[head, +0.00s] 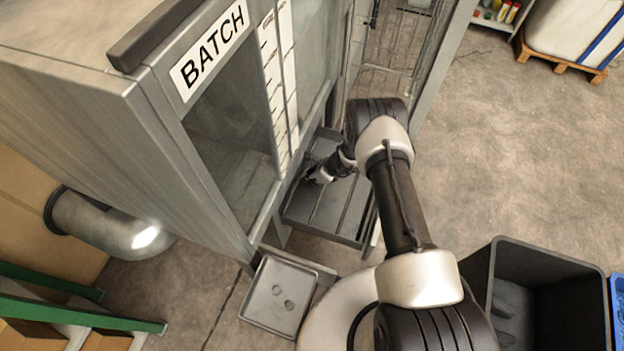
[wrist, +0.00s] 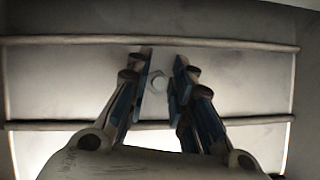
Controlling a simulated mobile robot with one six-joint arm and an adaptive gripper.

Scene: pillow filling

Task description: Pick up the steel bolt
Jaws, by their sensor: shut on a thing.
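In the head view my gripper (head: 318,176) reaches down into the grey metal trough (head: 312,222) below the machine. The bolt cannot be made out in the head view. In the wrist view the trough floor, crossed by two long ribs, lies behind the fingers.
The machine marked BATCH (head: 209,52) stands close at the left of the trough. A small metal tray (head: 255,318) with two round shapes sits lower down. A dark open bin (head: 560,265) stands at the lower right.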

